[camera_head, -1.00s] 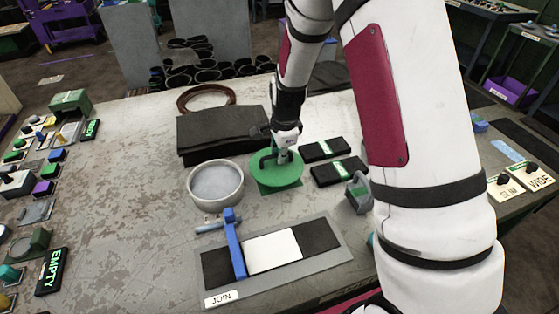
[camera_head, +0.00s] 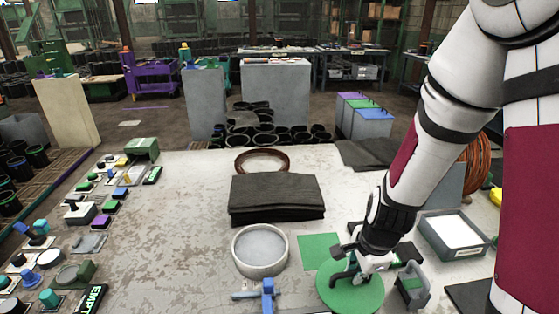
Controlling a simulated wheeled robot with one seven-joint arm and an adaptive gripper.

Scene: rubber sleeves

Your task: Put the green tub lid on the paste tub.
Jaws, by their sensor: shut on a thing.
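The paste tub (camera_head: 260,273) is a round, pale, open-topped tub with smooth greyish paste inside, standing on the worn bench. The green tub lid (camera_head: 350,300) is a flat green disc to the right of the tub and a little nearer to me. My gripper (camera_head: 345,275) is shut on the lid from above; the fingers hide the grip point. The lid appears held above the bench, apart from the tub. A bare green square (camera_head: 318,250) lies between the tub and the lid.
A folded dark sheet stack (camera_head: 277,200) lies behind the tub, with a brown ring (camera_head: 262,161) beyond. A blue clamp piece (camera_head: 268,292) stands just in front of the tub. A grey bin (camera_head: 413,288) and a white-filled tray (camera_head: 456,240) are at right.

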